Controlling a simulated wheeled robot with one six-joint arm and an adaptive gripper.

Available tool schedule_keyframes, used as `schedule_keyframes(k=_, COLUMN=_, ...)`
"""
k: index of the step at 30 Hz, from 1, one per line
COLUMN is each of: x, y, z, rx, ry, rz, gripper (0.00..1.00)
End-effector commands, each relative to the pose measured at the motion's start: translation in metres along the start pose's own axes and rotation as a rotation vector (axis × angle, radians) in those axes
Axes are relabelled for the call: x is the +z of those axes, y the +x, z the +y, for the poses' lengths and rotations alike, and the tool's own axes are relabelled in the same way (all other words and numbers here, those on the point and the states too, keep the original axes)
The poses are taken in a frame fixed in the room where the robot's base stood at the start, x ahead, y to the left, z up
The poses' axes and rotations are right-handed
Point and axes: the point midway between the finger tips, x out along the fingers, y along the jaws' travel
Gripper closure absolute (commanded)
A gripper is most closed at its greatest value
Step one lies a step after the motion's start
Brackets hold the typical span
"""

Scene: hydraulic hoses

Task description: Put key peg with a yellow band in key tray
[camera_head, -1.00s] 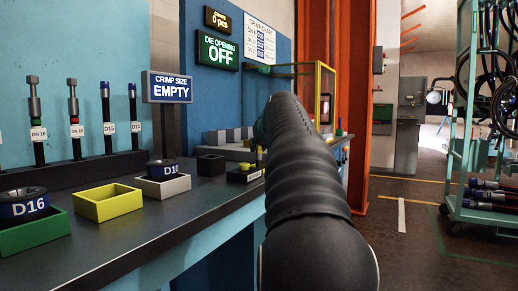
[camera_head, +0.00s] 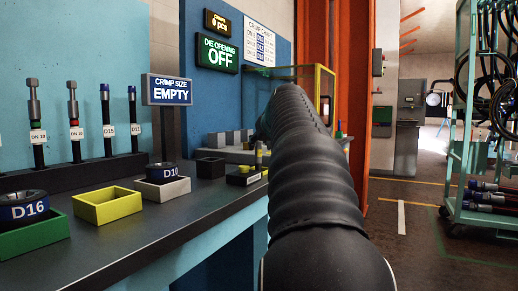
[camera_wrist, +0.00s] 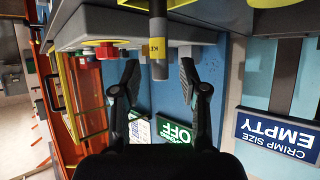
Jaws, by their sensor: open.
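The key peg (camera_wrist: 158,47) shows large in the wrist view, with a yellow band marked with letters and a grey end. It appears upside down there, between my gripper's fingers (camera_wrist: 159,74), which are spread with gaps on both sides. In the head view the peg (camera_head: 259,157) stands upright in a small dark block on the bench, just left of my arm, which hides my gripper. No tray is labelled as the key tray; a small empty black tray (camera_head: 210,167) stands left of the peg.
An empty yellow tray (camera_head: 107,207), a grey tray (camera_head: 162,189) with the D10 die and a green tray (camera_head: 35,236) with the D16 die stand along the bench. Hoses stand in a rack at the left. Red (camera_wrist: 108,50) and green knobs are near my gripper.

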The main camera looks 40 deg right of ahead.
Motion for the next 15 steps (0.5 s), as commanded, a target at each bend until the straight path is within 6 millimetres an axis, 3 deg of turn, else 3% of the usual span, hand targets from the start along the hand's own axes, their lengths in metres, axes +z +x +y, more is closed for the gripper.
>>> schedule_keyframes(k=7, x=-0.001, y=-0.052, z=0.000, rx=0.002, ry=-0.001, rz=0.002, gripper=0.57)
schedule_keyframes(k=15, x=0.000, y=-0.080, z=0.000, rx=0.001, ry=0.000, rz=0.000, gripper=0.57)
